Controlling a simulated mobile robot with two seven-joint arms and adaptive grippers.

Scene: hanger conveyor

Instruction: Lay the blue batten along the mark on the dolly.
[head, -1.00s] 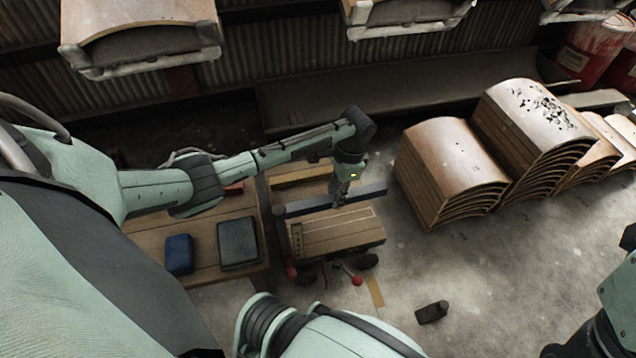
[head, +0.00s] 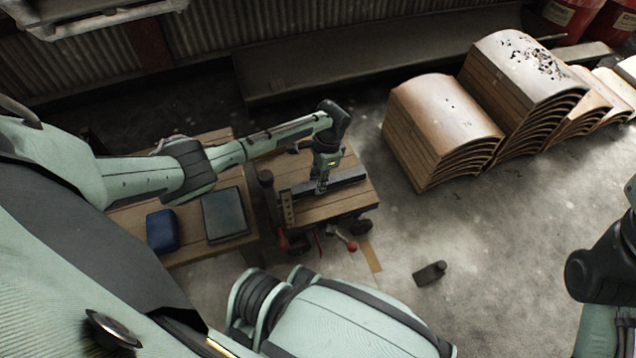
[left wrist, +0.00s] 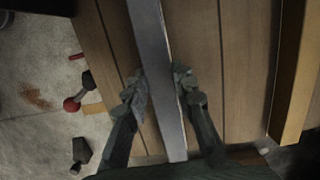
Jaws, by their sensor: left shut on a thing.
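The blue batten (head: 346,177) looks dark blue-grey and runs lengthwise over the wooden deck of the dolly (head: 340,208). My left gripper (head: 321,187) reaches down from above and is shut on it. In the left wrist view the batten (left wrist: 157,45) passes between the two fingers (left wrist: 162,92), with deck planks (left wrist: 195,50) on both sides. It is low over the deck or on it; I cannot tell whether it touches. I cannot make out the mark now; the batten and gripper cover part of the deck. My right gripper is not in view.
A wooden table with a blue box (head: 162,231) and a dark flat case (head: 224,214) stands left of the dolly. Curved panel stacks (head: 440,125) stand to its right. A red-knobbed lever (head: 351,245) projects in front. A small dark block (head: 429,273) lies on the floor.

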